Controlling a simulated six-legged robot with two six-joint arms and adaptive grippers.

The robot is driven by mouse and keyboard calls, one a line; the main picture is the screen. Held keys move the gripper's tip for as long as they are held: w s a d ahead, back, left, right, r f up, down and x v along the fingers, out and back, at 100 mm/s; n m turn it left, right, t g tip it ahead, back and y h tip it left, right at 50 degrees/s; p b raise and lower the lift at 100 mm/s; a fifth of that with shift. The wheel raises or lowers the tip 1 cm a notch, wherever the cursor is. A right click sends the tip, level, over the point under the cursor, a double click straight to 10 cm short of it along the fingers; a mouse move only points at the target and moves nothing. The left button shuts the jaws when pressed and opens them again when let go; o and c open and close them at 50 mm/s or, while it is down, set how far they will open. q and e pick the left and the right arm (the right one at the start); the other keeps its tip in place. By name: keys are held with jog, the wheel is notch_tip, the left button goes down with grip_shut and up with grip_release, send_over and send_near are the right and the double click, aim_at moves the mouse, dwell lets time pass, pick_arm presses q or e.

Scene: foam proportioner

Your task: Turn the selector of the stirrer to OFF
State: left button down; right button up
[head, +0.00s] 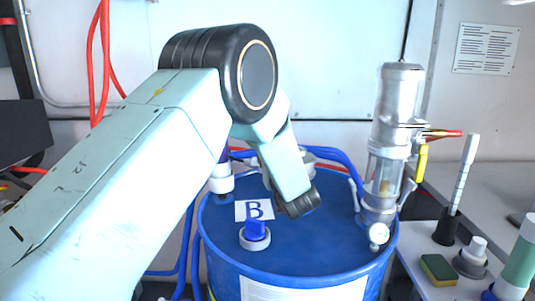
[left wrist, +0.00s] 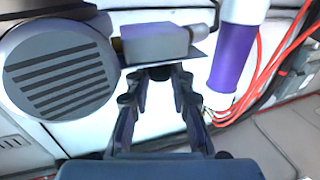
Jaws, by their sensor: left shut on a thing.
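In the left wrist view, the grey stirrer motor (left wrist: 62,72) with its slotted round end is at the left. A grey box (left wrist: 155,45) is joined to its right side. The dark selector (left wrist: 160,72) sits at the box's lower edge, mostly hidden by the fingertips. My left gripper (left wrist: 159,82) is shut on the selector; its setting cannot be read. In the head view, my left arm reaches over the blue drum (head: 315,245) and hides the gripper and most of the stirrer. My right gripper is not in view.
A white and purple cylinder (left wrist: 233,55) stands close right of the box. On the drum are a blue-capped bung (head: 255,235), a "B" label (head: 254,210) and a metal pump (head: 385,145) with a gauge. A sponge (head: 438,269) and bottles stand at the right.

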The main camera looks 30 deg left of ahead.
pick_arm(q)
jog(key=shift+w+r+n+g+y, duration=0.15)
jog(key=shift+r+n+g+y, duration=0.1)
jog(key=shift+n+g+y, duration=0.3)
jog(key=shift+n+g+y+p, duration=0.25)
jog(key=shift+p, duration=0.05)
jog(key=c, duration=1.6)
grip_release()
jog(key=o, duration=0.5)
jog(key=shift+a+f, duration=0.1)
jog(key=shift+f, duration=0.1)
jog(key=shift+c, duration=0.2)
